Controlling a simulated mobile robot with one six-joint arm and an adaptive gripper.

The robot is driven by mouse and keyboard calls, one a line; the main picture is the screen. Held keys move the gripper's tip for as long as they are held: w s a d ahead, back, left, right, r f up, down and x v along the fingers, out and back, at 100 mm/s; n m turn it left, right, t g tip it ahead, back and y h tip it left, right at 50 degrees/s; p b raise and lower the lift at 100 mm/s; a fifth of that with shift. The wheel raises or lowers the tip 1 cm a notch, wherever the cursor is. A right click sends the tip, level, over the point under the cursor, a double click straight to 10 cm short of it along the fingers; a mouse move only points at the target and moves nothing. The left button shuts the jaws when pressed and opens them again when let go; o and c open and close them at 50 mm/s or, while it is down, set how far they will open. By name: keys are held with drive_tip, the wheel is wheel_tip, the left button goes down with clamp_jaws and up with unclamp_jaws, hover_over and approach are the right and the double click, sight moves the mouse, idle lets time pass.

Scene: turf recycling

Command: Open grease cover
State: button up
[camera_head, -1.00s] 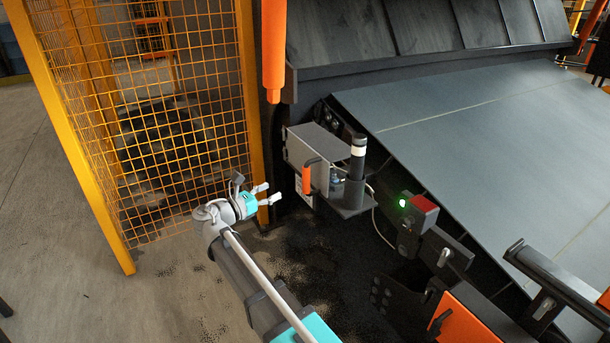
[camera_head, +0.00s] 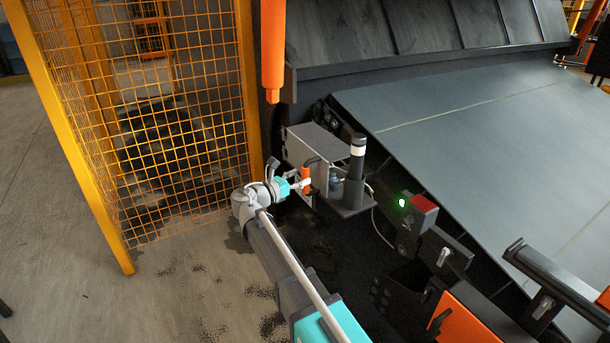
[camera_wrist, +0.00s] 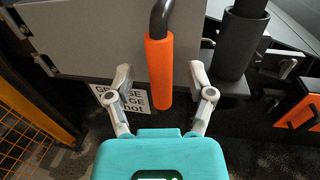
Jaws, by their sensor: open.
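The grease cover is a grey metal box front (camera_wrist: 100,40) that fills the upper left of the wrist view; the grey box (camera_head: 308,147) also shows in the head view beside the machine. Its handle is an orange grip (camera_wrist: 159,72) on a bent black bar, and it also shows in the head view (camera_head: 306,178). My gripper (camera_wrist: 160,78) is open, with one finger on each side of the orange grip. A gap shows between each finger and the grip. In the head view my gripper (camera_head: 302,184) is right at the handle.
A black post with a white band (camera_head: 357,150) stands right of the box on a grey bracket. A box with a green light and red top (camera_head: 418,212) sits further right. An orange mesh fence (camera_head: 180,120) stands left. A partly hidden label (camera_wrist: 130,98) is below the cover.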

drive_tip(key=shift+x, duration=1.4)
drive_tip(key=shift+a, duration=0.1)
clamp_jaws()
